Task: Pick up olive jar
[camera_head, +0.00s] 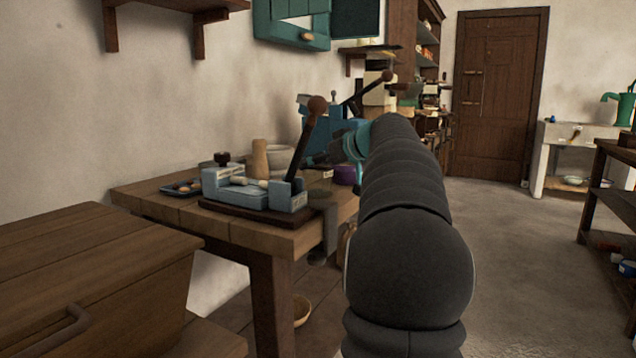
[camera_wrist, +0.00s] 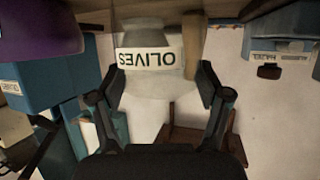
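The olive jar (camera_wrist: 155,84) is pale, with a white label reading OLIVES that appears upside down in the wrist view. It stands straight ahead of my gripper (camera_wrist: 161,78), between the two dark fingertips. The fingers are spread wide, one on each side of the jar; whether either touches it I cannot tell. In the head view my gripper (camera_head: 322,158) is over the right end of the wooden table, mostly hidden behind my arm and a lever.
A purple object (camera_head: 345,175) sits near the gripper. Open floor (camera_head: 500,240) lies to the right.

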